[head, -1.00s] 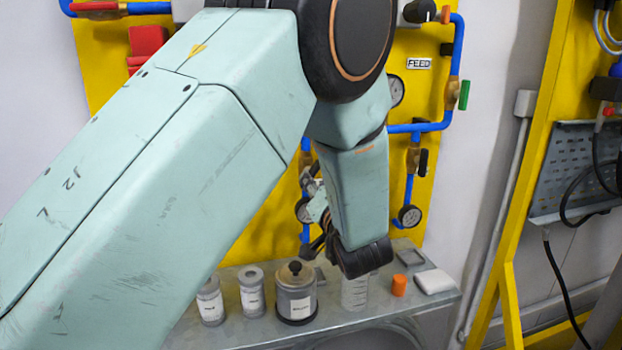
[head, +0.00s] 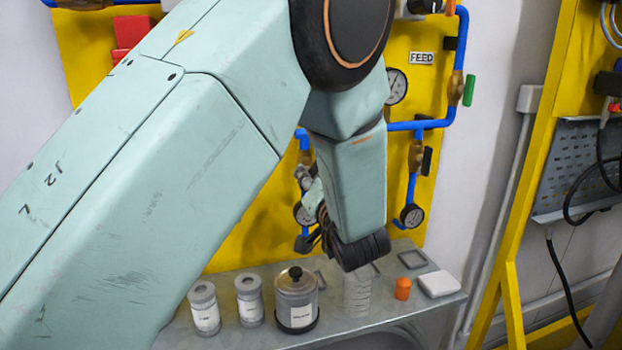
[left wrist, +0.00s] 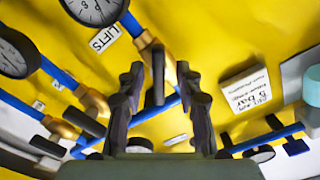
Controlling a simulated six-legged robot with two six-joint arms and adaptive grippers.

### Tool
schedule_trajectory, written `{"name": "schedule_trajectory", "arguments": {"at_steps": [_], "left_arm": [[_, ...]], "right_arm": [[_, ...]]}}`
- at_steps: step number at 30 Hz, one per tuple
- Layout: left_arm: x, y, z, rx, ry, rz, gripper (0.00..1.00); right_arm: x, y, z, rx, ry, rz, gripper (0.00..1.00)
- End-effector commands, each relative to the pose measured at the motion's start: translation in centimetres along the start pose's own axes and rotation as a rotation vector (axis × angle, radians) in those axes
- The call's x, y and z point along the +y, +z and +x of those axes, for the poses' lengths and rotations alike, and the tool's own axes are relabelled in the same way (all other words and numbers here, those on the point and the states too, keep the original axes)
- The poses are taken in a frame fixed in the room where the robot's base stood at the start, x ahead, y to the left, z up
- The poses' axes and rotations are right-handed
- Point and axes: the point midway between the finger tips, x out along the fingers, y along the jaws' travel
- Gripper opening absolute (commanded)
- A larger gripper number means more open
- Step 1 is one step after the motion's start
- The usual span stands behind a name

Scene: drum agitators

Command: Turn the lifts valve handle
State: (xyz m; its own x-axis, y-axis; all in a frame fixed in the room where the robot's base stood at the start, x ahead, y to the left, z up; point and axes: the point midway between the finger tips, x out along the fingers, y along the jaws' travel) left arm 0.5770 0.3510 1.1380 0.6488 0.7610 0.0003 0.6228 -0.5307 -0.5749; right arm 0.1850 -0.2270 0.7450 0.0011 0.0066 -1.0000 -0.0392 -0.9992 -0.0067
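In the left wrist view, the lifts valve has a brass body (left wrist: 153,46) on a blue pipe beside the white LIFTS label (left wrist: 105,38). Its dark lever handle (left wrist: 158,76) lies lengthwise between the two fingers of my left gripper (left wrist: 158,92). The fingers are apart, with yellow panel showing on both sides of the handle, so no grip on it shows. In the head view my left arm hides the lifts valve and most of the gripper (head: 314,238), which is near the panel above the shelf. My right gripper is in neither view.
The metal shelf (head: 345,318) below holds a lidded jar (head: 296,300), two grey canisters, a clear ribbed cylinder and an orange cylinder (head: 403,289). Other brass valves (left wrist: 92,102), gauges (left wrist: 15,52) and blue pipes surround the gripper.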

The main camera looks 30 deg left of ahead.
Motion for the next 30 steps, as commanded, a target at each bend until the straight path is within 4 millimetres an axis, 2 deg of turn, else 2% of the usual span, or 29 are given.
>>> {"name": "schedule_trajectory", "arguments": {"at_steps": [5,17,30], "left_arm": [[0.0,-0.02,-0.09,0.0,0.0,0.0,0.33],[0.0,-0.01,0.01,0.0,0.0,0.0,0.0],[-0.09,-0.05,0.17,-0.002,0.0,0.018,0.0]], "right_arm": [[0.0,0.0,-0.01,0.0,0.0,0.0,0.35],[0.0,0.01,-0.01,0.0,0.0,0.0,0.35],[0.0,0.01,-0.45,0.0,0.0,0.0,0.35]]}}
